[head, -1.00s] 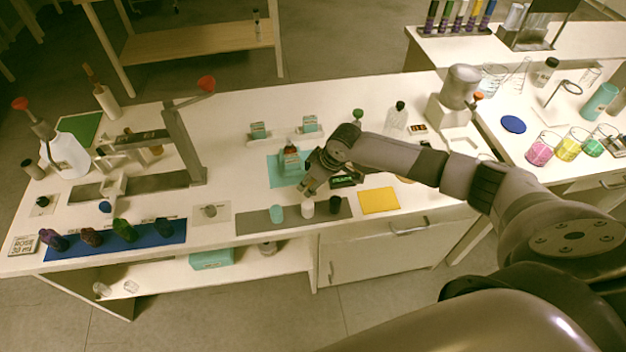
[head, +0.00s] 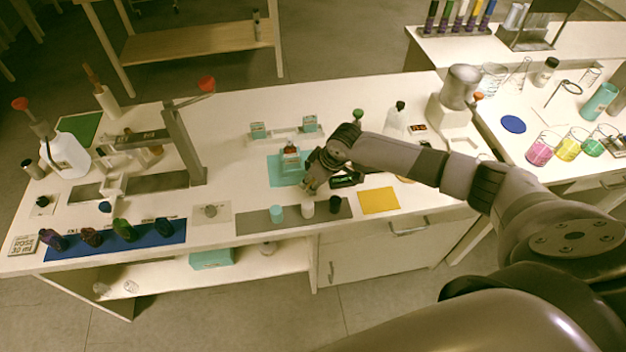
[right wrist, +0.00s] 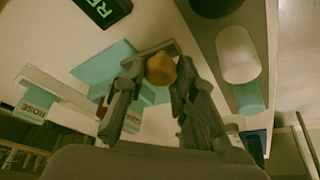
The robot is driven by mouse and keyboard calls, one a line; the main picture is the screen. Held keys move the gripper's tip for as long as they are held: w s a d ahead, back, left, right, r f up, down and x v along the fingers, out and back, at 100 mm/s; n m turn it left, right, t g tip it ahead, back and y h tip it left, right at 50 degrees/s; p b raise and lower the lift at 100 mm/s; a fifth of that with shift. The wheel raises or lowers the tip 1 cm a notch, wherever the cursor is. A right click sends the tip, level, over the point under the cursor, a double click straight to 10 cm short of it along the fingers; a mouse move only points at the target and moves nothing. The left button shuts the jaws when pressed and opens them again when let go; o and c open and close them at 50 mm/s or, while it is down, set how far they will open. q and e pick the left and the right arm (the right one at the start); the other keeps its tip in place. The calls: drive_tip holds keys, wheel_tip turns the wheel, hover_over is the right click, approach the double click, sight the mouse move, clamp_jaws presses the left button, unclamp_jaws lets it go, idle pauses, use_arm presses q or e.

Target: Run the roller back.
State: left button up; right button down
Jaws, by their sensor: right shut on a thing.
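My right gripper (head: 312,187) is low over the table, at the right side of a teal block (head: 290,166) with a dark red top on a teal mat (head: 275,176). In the right wrist view the gripper (right wrist: 158,72) is shut on a small orange-brown knob (right wrist: 162,69). Teal surfaces show behind the fingers, with part of the teal mat (right wrist: 105,68) at their left. I cannot tell for sure whether the knob belongs to the roller; the rest of it is hidden by the gripper. My left gripper is not in view.
A grey strip (head: 255,222) in front holds a teal cup (head: 277,213), a white one (head: 307,208) and a black one (head: 335,204). A yellow mat (head: 379,200) lies to the right. Two small teal boxes stand behind; a lever stand (head: 184,145) is at left.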

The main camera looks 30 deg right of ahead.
drive_tip(key=a, duration=0.3)
drive_tip(key=w+a, duration=0.1)
drive_tip(key=a, duration=0.1)
drive_tip(key=w+a, duration=0.1)
drive_tip(key=a, duration=0.2)
drive_tip(key=shift+w+a+p, duration=0.2)
drive_tip(key=shift+a+p, duration=0.15)
drive_tip(key=shift+p, duration=0.05)
drive_tip(key=c, duration=1.3)
unclamp_jaws()
drive_tip(key=shift+a, duration=0.1)
drive_tip(key=v, duration=1.2)
